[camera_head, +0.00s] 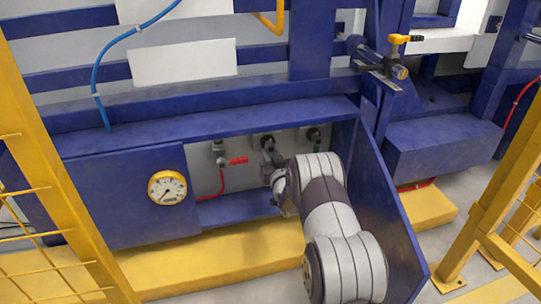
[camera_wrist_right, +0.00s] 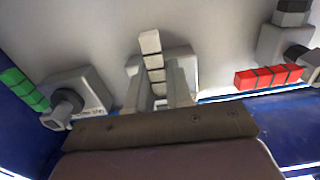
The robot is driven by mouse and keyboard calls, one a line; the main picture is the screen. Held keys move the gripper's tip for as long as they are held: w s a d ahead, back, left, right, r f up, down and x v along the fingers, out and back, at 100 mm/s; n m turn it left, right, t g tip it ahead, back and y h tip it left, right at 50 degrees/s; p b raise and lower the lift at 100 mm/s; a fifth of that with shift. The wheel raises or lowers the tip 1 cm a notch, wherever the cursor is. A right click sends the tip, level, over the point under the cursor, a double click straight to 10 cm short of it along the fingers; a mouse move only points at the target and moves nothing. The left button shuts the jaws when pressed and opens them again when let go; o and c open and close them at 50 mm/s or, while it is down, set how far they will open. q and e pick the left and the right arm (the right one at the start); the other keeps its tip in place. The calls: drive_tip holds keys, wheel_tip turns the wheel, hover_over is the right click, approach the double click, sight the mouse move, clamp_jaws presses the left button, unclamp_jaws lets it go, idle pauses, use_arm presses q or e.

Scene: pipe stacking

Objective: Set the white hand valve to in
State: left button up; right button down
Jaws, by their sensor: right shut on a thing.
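The white hand valve's segmented handle (camera_wrist_right: 151,44) sticks out beyond my fingers in the right wrist view, with its grey mount behind. My right gripper (camera_wrist_right: 157,84) is shut on this handle, one finger on each side of it. In the head view my right gripper (camera_head: 273,172) reaches into the blue recess at the middle valve (camera_head: 267,142); the handle there is mostly hidden by the gripper and wrist. My left gripper is not in view.
A red-handled valve (camera_head: 238,160) is left of the gripper and a green-handled valve (camera_head: 317,148) is right of it. The red handle (camera_wrist_right: 268,77) and green handle (camera_wrist_right: 23,90) flank it in the wrist view. A gauge (camera_head: 167,188) and slanted blue side panel (camera_head: 385,210) border the recess.

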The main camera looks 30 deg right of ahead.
drive_tip(key=m+p, duration=0.3)
drive_tip(key=shift+a+r, duration=0.2)
drive_tip(key=shift+a, duration=0.2)
drive_tip(key=m+p, duration=0.1)
drive_tip(key=m, duration=0.1)
drive_tip(key=a+m+p, duration=0.1)
drive_tip(key=m+p, duration=0.1)
drive_tip(key=shift+w+m, duration=0.15)
drive_tip(key=shift+m, duration=0.15)
drive_tip(key=shift+p, duration=0.3)
drive_tip(key=c, duration=1.1)
unclamp_jaws()
drive_tip(key=shift+r, duration=0.1)
